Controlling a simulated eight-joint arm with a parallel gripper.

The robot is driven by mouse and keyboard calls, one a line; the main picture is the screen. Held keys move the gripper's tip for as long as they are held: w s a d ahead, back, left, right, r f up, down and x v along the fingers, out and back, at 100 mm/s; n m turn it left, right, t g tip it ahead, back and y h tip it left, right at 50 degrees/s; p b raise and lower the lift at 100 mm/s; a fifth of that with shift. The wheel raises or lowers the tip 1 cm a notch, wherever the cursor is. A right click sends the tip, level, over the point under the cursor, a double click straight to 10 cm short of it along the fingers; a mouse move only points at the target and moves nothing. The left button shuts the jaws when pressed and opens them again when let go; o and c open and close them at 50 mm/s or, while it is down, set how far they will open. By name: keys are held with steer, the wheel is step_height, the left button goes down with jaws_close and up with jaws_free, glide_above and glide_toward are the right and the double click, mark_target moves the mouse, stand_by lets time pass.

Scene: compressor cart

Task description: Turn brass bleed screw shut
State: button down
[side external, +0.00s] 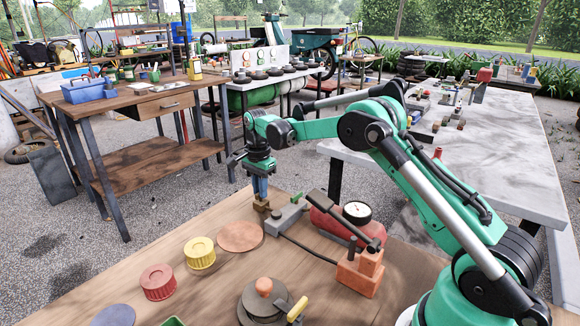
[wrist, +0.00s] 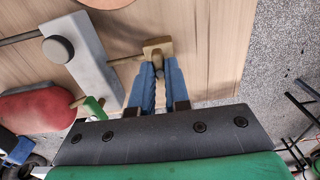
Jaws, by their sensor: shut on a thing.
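The brass bleed screw (side external: 262,207) is a small brass piece near the far edge of the wooden bench top (side external: 180,262), beside a grey block (side external: 287,216). In the wrist view the screw (wrist: 157,46) shows as a flat brass head, with a thin brass stem running left to the grey block (wrist: 82,50). My gripper (side external: 260,194) points straight down over the screw. Its blue fingers (wrist: 158,66) are shut on it and hide part of the screw. I cannot tell how far the screw is turned.
A red tank (side external: 335,219) with a round gauge (side external: 357,212) and an orange block (side external: 360,272) stand right of the grey block. Yellow (side external: 200,252) and red (side external: 158,282) caps and a copper disc (side external: 240,237) lie left. A dark round fitting (side external: 264,302) stands in front.

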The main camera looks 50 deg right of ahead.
steer(key=c, duration=0.9)
jaws_free()
steer(key=shift+o, duration=0.2)
steer(key=shift+r, duration=2.85)
